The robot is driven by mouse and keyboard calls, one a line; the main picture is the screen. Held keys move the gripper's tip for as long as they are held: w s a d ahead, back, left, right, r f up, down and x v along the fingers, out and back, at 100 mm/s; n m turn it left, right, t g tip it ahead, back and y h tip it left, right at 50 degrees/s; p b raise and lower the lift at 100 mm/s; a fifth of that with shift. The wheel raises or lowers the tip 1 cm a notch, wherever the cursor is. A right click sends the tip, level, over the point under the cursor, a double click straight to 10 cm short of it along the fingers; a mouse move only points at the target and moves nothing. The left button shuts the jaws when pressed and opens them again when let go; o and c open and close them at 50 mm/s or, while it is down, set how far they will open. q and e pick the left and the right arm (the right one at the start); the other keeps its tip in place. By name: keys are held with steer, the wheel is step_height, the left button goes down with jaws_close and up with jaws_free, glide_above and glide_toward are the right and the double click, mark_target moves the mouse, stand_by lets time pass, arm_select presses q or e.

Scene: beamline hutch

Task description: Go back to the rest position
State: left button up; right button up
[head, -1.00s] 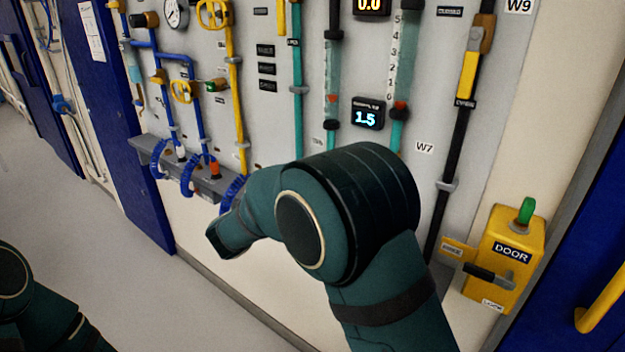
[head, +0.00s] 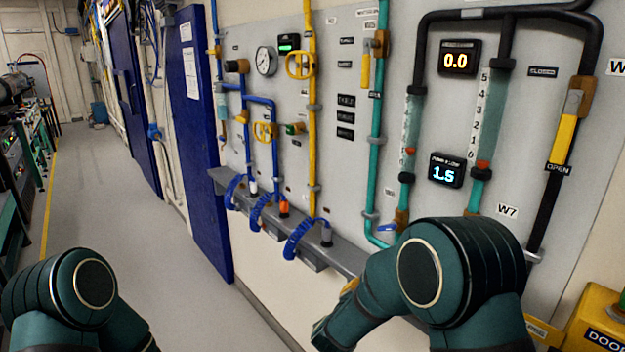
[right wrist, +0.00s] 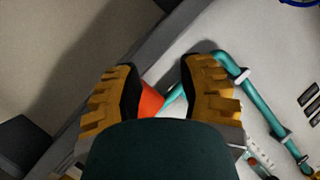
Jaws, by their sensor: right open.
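My right gripper (right wrist: 160,92) is open in the right wrist view, its two yellow-and-black ribbed fingers spread apart. An orange-red piece (right wrist: 150,98) shows between the fingers; I cannot tell what it is, and no finger visibly grips it. In the head view my right arm (head: 460,270) is bent in front of the lower panel, and its gripper is mostly hidden behind the arm. My left arm (head: 75,290) is at the lower left, with its gripper out of view.
The grey panel (head: 350,75) carries pipes, valves and displays. A ledge (head: 330,252) with blue coiled hoses runs below it, close to my right arm. A yellow door box (head: 590,325) is at the lower right. The floor aisle (head: 110,180) at left is clear.

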steer(key=s+f+n+g+y, duration=0.35)
steer(key=s+f+n, duration=0.2)
steer(key=f, duration=0.55)
steer(key=s+a+f+n+g+y, duration=0.2)
steer(key=s+f, duration=0.3)
steer(key=s, duration=0.6)
steer(key=s+a+f+n+g+y, duration=0.2)
steer(key=s+f+n+g+y, duration=0.2)
steer(key=s, duration=0.7)
steer(key=shift+s+f+g+y, duration=0.4)
steer(key=shift+f+g+y, duration=0.3)
steer(key=shift+f, duration=0.2)
